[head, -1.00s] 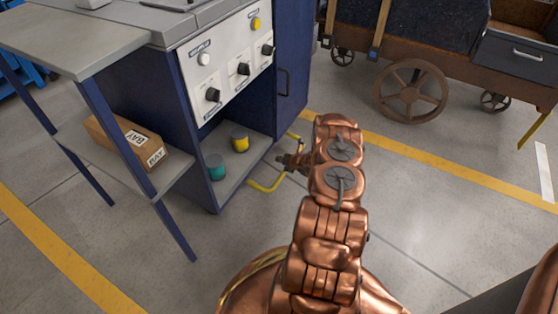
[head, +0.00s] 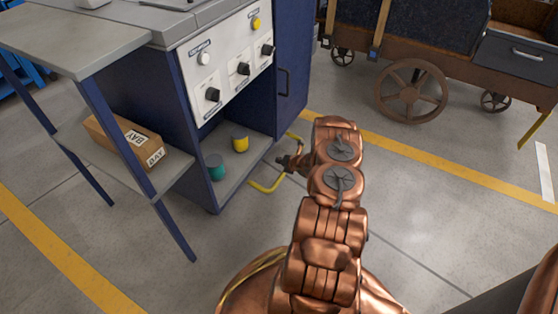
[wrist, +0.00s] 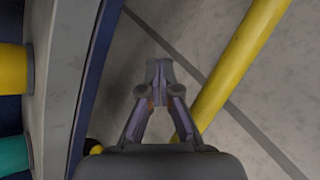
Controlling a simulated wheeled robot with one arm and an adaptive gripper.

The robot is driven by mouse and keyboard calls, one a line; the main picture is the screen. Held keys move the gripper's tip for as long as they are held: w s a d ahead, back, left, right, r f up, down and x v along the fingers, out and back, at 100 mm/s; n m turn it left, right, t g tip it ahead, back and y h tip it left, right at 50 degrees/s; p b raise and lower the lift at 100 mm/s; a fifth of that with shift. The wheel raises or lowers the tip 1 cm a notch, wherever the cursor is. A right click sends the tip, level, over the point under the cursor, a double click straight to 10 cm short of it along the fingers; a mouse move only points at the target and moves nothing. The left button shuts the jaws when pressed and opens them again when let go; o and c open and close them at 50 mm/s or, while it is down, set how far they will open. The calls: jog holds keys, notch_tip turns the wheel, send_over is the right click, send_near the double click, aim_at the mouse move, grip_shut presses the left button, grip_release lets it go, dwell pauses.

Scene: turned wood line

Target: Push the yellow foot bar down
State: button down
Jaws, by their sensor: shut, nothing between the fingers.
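The yellow foot bar (head: 266,186) sticks out low from the base of the blue cabinet, just above the floor, in the head view. In the wrist view the yellow foot bar (wrist: 238,66) runs diagonally at the right of my gripper. My gripper (head: 282,160) is shut and empty, close above the bar in the head view. In the wrist view my gripper's fingertips (wrist: 159,70) meet over the floor between the cabinet edge and the bar. I cannot tell whether a finger touches the bar. Part of the bar is hidden behind my gripper.
The blue cabinet (head: 170,115) stands at the left with a panel of knobs (head: 228,70). Its lower shelf holds a yellow can (head: 240,144) and a teal can (head: 216,172). A wheeled wooden cart (head: 432,45) stands at the back right.

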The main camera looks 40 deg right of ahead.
jog(key=shift+r, duration=0.1)
dwell(0.3)
jog(key=shift+s+d+r+p, duration=0.15)
jog(key=shift+r+p, duration=0.3)
jog(key=shift+r, duration=0.55)
jog(key=shift+s+a+r+p, duration=0.15)
jog(key=shift+r+p, duration=0.25)
jog(key=shift+r, duration=0.6)
jog(key=shift+d, duration=0.1)
jog(key=r, duration=0.1)
jog(key=r+p, duration=0.1)
jog(key=r, duration=0.3)
jog(key=shift+s+d, duration=0.1)
jog(key=shift+s, duration=0.2)
